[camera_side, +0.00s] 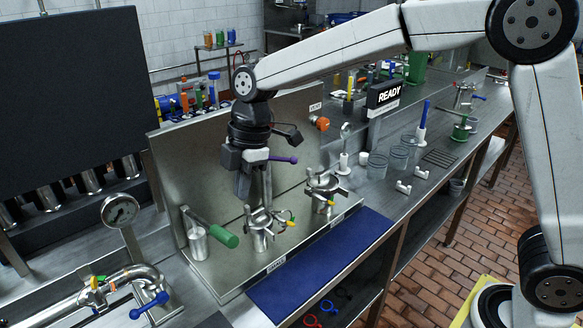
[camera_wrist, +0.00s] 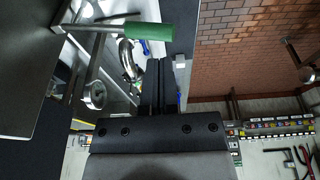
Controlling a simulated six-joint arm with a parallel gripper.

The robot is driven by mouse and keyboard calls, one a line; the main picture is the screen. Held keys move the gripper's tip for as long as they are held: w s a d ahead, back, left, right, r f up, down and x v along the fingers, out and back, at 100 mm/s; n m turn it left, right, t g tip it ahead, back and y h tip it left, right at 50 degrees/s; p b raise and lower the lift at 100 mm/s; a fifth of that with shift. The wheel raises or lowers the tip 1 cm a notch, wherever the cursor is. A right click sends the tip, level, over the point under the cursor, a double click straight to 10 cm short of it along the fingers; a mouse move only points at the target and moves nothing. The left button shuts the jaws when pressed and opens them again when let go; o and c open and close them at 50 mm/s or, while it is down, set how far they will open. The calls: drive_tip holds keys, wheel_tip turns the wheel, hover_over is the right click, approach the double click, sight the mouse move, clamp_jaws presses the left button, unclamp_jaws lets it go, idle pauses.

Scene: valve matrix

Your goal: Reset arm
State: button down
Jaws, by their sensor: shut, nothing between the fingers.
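My gripper (camera_side: 254,196) points down in front of the steel back panel (camera_side: 300,120), above the steel clamp fittings. In the wrist view its two dark fingers (camera_wrist: 160,88) lie side by side, shut and empty. Two clamp fittings stand on the steel plate: a nearer one (camera_side: 262,232) close below my gripper and another (camera_side: 324,190) to the right. Left of them is a steel cylinder with a green handle (camera_side: 226,236); the green handle also shows in the wrist view (camera_wrist: 148,36). A purple lever (camera_side: 285,159) shows beside my gripper; its mount is partly hidden.
A blue mat (camera_side: 345,250) lies clear along the bench front. A curved pipe with a blue handle (camera_side: 150,304) and a gauge (camera_side: 120,211) stand at left. A READY display (camera_side: 388,95), beakers (camera_side: 377,166) and small white fittings (camera_side: 404,187) are to the right.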

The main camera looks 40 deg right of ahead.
drive_tip(key=s+d+f+m+t+h, duration=0.1)
drive_tip(key=s+d+f+m, duration=0.5)
drive_tip(key=s+d+m, duration=0.2)
drive_tip(key=s+d+f+m+t+h, duration=0.1)
drive_tip(key=s+d+f+m, duration=0.5)
drive_tip(key=s+d+m, duration=0.2)
drive_tip(key=shift+d+m+h, duration=0.3)
drive_tip(key=shift+d+m, duration=0.7)
drive_tip(key=shift+d, duration=0.2)
drive_tip(key=shift+w, duration=0.2)
drive_tip(key=w+a+r+g, duration=0.1)
drive_tip(key=w+a+r, duration=0.2)
drive_tip(key=w+a, duration=0.3)
drive_tip(key=w+a+r, duration=0.3)
drive_tip(key=w, duration=0.4)
drive_tip(key=shift+w+a+r+m+g, duration=0.3)
drive_tip(key=shift+w+a+r, duration=0.65)
drive_tip(key=shift+a, duration=1.3)
drive_tip(key=shift+w+a+r+m+g, duration=0.1)
drive_tip(key=shift+w+a+r+g, duration=0.65)
drive_tip(key=shift+a, duration=1.45)
drive_tip(key=shift+w+a+r+m+g, duration=0.2)
drive_tip(key=shift+w+a+r, duration=0.95)
drive_tip(key=shift+a, duration=1.1)
drive_tip(key=shift+w+f, duration=0.15)
drive_tip(key=shift+f, duration=0.05)
